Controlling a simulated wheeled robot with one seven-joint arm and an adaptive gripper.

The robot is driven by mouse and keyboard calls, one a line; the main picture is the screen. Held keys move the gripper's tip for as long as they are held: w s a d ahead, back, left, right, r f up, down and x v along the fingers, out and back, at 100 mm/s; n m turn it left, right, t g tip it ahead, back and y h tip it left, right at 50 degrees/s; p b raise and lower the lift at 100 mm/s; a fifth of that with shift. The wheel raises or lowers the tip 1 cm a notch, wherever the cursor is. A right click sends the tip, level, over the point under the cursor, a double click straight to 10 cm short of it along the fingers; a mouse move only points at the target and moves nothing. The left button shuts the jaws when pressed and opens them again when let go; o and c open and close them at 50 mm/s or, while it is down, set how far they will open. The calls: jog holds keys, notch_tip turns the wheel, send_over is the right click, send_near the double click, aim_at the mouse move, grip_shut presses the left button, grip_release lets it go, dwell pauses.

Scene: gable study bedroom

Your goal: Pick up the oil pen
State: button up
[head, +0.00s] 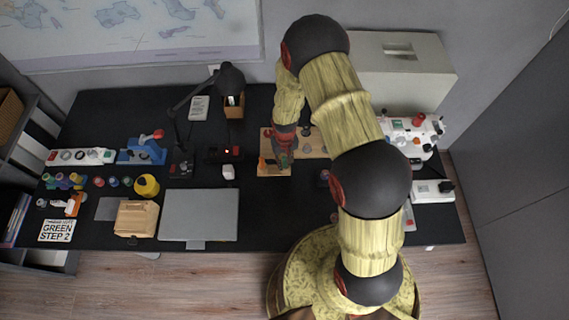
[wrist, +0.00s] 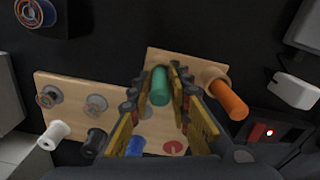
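A green cylinder (wrist: 159,86), which may be the oil pen, stands out from a light wooden board (wrist: 62,88). No label shows, so I cannot confirm it. My gripper (wrist: 158,74) is over the board, with one finger on each side of the green cylinder. The fingers look open, with a narrow gap to the cylinder. An orange cylinder (wrist: 229,100) leans out of a wooden holder just right of the fingers. In the head view my gripper (head: 284,158) is above the front left part of the board (head: 275,172), and my arm hides part of it.
The board also holds a white spool (wrist: 54,134), a dark piece (wrist: 94,142), a blue piece (wrist: 136,146) and grey discs. A black box with a red light (wrist: 264,132) and a white block (wrist: 296,91) are close by. A laptop (head: 199,213) lies to the left.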

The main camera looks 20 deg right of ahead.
grip_shut()
jog(key=shift+r, duration=0.1)
